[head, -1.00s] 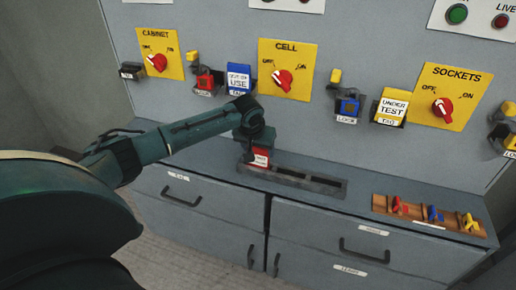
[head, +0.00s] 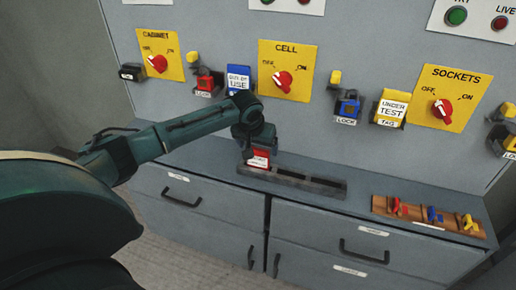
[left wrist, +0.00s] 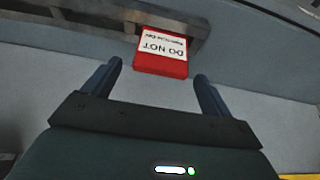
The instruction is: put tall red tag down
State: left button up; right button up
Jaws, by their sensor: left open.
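The tall red tag (head: 259,157) stands upright in the left end of a dark slotted rack (head: 318,184) on the cabinet top. In the left wrist view the red tag (left wrist: 162,62) shows its white label reading "DO NOT", upside down. My left gripper (head: 255,143) is just above and behind the tag. In the left wrist view its two fingers (left wrist: 155,82) are spread, with the tag beyond their tips and apart from them. The tag's lower end is hidden in the rack. My right gripper is in neither view.
A wooden tray (head: 385,208) with red, blue and yellow keys lies at the right of the cabinet top. Behind, the panel carries yellow switch plates (head: 300,55), locks, a blue tag (head: 238,79) and a yellow tag (head: 391,108). The rack's other slots look empty.

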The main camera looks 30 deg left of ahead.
pick_arm(q)
jog(key=a+v, duration=0.1)
jog(key=v, duration=0.9)
jog(key=s+d+f+m+t+h, duration=0.1)
jog(key=s+d+f+m+h, duration=0.2)
jog(key=s+d+f, duration=0.5)
jog(key=s+d+f+m+t+h, duration=0.1)
jog(key=d+f+m+t+h, duration=0.1)
jog(key=d+f, duration=0.75)
jog(key=s+d+r+t, duration=0.2)
jog(key=s+d+t, duration=0.2)
jog(key=s, duration=0.9)
jog(key=shift+s+d+r+p, duration=0.2)
jog(key=shift+d+p, duration=0.25)
jog(key=shift+d, duration=0.15)
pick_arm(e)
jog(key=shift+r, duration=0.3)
